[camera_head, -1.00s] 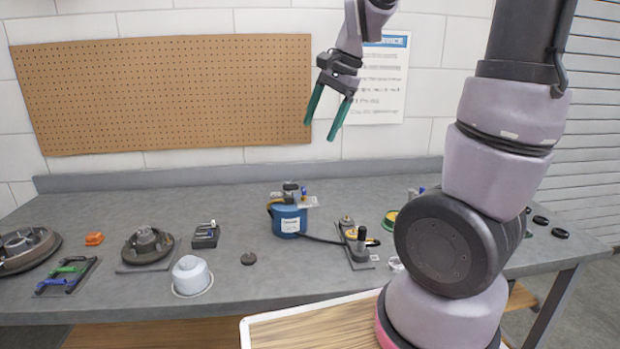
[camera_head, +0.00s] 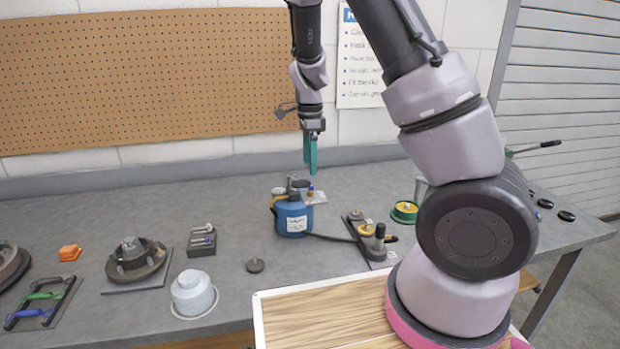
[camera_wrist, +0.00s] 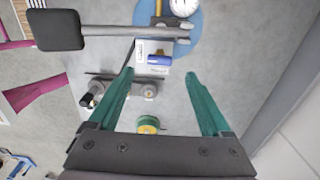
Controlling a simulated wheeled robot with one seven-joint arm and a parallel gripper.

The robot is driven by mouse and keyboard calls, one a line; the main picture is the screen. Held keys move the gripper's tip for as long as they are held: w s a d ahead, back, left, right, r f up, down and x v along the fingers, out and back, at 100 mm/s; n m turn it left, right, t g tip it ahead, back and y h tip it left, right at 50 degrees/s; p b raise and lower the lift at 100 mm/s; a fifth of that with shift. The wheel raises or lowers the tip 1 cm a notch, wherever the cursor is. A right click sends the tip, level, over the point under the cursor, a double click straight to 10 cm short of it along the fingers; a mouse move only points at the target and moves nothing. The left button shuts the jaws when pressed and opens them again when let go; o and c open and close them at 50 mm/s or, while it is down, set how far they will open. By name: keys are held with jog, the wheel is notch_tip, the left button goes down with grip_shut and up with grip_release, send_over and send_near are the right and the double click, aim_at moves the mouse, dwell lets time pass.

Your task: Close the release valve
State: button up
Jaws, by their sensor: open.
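The blue canister (camera_head: 291,219) stands upright on the bench, with metal and yellow fittings on top. A small blue part (camera_head: 311,191) sits at the right of these fittings. The wrist view shows the canister's round blue top (camera_wrist: 203,42), a white dial gauge (camera_wrist: 184,7), a pale bracket and the blue part (camera_wrist: 158,60). I cannot tell for certain which fitting is the release valve.
A dark plate with knobs (camera_head: 368,238) lies right of the canister, joined by a black hose. A green-yellow ring (camera_head: 404,211) lies beyond. A white domed pot (camera_head: 193,294) and a dark flanged part (camera_head: 136,258) stand left. A black-ended bar (camera_wrist: 60,30) crosses the wrist view.

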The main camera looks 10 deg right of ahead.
notch_tip(320, 180, down, 6)
jog(key=shift+r, duration=0.1)
grip_shut()
dwell(0.4)
